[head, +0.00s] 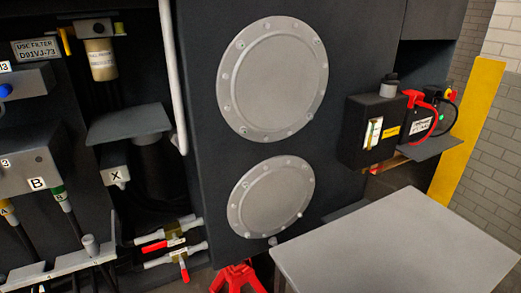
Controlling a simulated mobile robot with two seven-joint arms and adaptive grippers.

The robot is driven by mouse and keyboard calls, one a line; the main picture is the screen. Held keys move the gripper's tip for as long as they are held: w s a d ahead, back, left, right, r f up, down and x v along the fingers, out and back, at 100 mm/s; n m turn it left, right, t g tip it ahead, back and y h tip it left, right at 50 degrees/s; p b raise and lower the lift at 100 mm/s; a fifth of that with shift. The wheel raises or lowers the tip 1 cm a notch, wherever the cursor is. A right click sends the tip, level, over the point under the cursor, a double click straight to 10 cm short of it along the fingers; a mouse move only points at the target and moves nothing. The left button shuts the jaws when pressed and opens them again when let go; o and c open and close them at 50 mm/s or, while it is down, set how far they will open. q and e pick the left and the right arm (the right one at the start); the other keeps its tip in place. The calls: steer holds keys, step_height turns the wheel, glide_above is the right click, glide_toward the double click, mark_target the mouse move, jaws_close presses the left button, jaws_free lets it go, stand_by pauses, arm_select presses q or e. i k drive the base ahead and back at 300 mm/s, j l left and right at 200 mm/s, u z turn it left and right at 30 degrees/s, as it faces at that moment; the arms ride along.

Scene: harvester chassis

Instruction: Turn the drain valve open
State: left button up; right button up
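Two small valves with grey pipe ends, brass-coloured bodies and red lever handles sit at the lower middle left, low on the dark chassis. The upper valve (178,230) has its red lever (153,247) lying roughly along its pipe, pointing left. The lower valve (190,253) has its red lever (184,271) pointing down, across its pipe. Small white tags lie on or near both valves, but their text is too small to read, so I cannot tell which one is the drain valve. Neither of my grippers is in view.
A grey table (395,245) fills the lower right. A red stand (237,277) is under the panel with two round covers (272,79). A grey bracket (70,263) with hoses is left of the valves. A battery (410,124) sits at right.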

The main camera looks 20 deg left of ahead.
mark_target(184, 271)
steer(key=u, duration=1.35)
